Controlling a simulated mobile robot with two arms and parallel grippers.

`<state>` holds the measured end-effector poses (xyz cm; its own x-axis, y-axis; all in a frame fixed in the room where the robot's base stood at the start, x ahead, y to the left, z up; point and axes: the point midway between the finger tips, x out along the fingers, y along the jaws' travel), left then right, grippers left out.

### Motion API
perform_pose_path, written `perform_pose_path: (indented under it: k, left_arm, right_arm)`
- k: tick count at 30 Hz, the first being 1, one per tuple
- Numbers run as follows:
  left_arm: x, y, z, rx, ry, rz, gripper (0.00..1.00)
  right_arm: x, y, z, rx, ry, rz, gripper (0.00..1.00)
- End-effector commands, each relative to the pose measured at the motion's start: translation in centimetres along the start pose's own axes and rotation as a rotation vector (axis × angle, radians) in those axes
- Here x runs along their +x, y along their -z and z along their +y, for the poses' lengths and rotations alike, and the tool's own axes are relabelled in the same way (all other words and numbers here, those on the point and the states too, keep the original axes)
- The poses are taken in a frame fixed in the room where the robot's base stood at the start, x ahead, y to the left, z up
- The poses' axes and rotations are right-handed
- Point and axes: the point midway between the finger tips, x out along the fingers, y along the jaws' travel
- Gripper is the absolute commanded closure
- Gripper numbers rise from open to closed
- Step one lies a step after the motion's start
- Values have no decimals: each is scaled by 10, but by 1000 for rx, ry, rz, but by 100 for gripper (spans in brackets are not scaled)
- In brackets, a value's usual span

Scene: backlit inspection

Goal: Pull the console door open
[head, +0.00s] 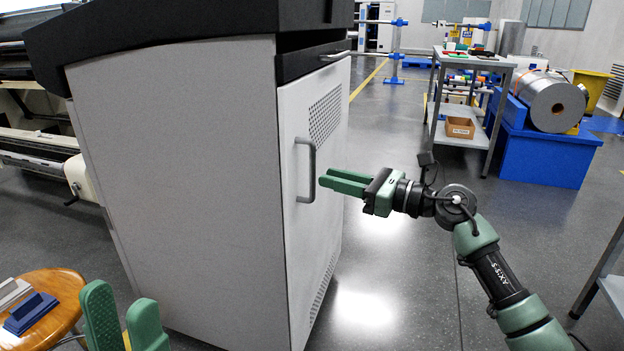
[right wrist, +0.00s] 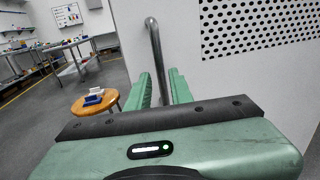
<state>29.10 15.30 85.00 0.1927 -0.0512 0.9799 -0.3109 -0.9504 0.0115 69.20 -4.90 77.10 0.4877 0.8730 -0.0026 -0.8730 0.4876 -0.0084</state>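The console (head: 180,140) is a large pale grey cabinet with a dark top. Its door (head: 318,235) is on the right-hand face and looks shut. A grey vertical bar handle (head: 311,172) stands on the door. My right gripper (head: 325,176) is open, with its fingertips just right of the handle. In the right wrist view the handle (right wrist: 155,50) runs down into the gap between the two green fingers (right wrist: 161,80); I cannot tell whether they touch it. My left gripper (head: 121,300) is open and empty at the bottom left, away from the door.
A round wooden stool (head: 60,290) with small blocks on it stands at the lower left. A grey shelf cart (head: 470,100) and a blue stand with a metal roll (head: 550,115) are behind at right. The floor right of the door (head: 390,270) is clear apart from my right arm.

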Motion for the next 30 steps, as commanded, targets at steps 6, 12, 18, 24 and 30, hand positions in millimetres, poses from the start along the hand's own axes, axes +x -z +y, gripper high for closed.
perform_pose_path:
  k: [6,12,18,24,30]
  left_arm:
    - [-10,-3,0,0,0,-3,64]
    - [-14,-4,0,0,0,-4,64]
    - [-14,-4,0,0,0,-5,64]
    - [-14,-4,0,0,0,-5,64]
    - [-14,-4,0,0,0,-5,64]
  right_arm:
    - [37,1,0,5,-1,-4,78]
    - [54,0,0,5,1,-4,78]
    - [56,-1,0,6,1,-3,78]
    - [56,0,0,6,1,-3,100]
    - [56,0,0,6,1,-3,100]
